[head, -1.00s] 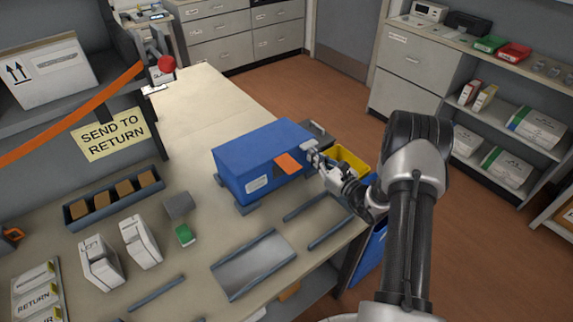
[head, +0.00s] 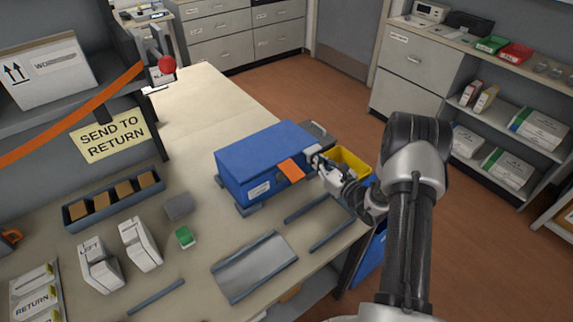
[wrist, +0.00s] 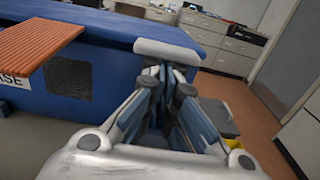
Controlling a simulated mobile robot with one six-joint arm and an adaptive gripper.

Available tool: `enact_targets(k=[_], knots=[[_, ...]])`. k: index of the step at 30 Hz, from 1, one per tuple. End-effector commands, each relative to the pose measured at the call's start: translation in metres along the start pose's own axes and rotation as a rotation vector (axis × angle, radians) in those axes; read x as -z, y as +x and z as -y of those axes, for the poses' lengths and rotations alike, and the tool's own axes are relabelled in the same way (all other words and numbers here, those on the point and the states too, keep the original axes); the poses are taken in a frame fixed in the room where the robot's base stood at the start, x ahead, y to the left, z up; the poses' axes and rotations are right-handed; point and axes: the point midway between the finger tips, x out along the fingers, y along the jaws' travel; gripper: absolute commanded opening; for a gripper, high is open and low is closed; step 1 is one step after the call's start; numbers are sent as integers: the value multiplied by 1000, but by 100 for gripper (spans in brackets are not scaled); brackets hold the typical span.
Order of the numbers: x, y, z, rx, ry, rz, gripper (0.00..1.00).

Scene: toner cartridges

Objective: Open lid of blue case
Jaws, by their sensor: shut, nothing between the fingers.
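The blue case (head: 250,165) stands on the workbench with its lid (head: 265,145) down. An orange ribbed tab (head: 291,170) sticks out from its front, and it also shows at upper left in the wrist view (wrist: 40,45). A white label is on the case front. My gripper (head: 316,158) is at the right end of the case, right of the orange tab. In the wrist view its fingers (wrist: 165,80) are together and empty, close to the blue wall. A white bar (wrist: 168,50) is at the fingertips; I cannot tell whether they touch the case.
A yellow bin (head: 350,160) is behind my gripper, off the bench's right edge. A grey tray (head: 255,267) and loose rails lie in front of the case.

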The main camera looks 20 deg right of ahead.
Motion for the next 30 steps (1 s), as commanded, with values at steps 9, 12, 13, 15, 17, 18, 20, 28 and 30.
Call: enact_targets(k=[9, 12, 13, 15, 17, 18, 20, 28, 30], knots=[[-2, 0, 1, 1, -2, 4, 0], [-3, 0, 1, 1, -2, 4, 0], [-3, 0, 1, 1, -2, 4, 0], [-6, 0, 1, 1, -2, 4, 0], [-10, 1, 1, 1, -3, 4, 0], [-13, 1, 1, 1, -3, 4, 0], [-17, 1, 1, 1, -3, 4, 0], [-37, 2, 0, 0, -2, 5, 0], [-42, 2, 0, 0, -2, 5, 0]])
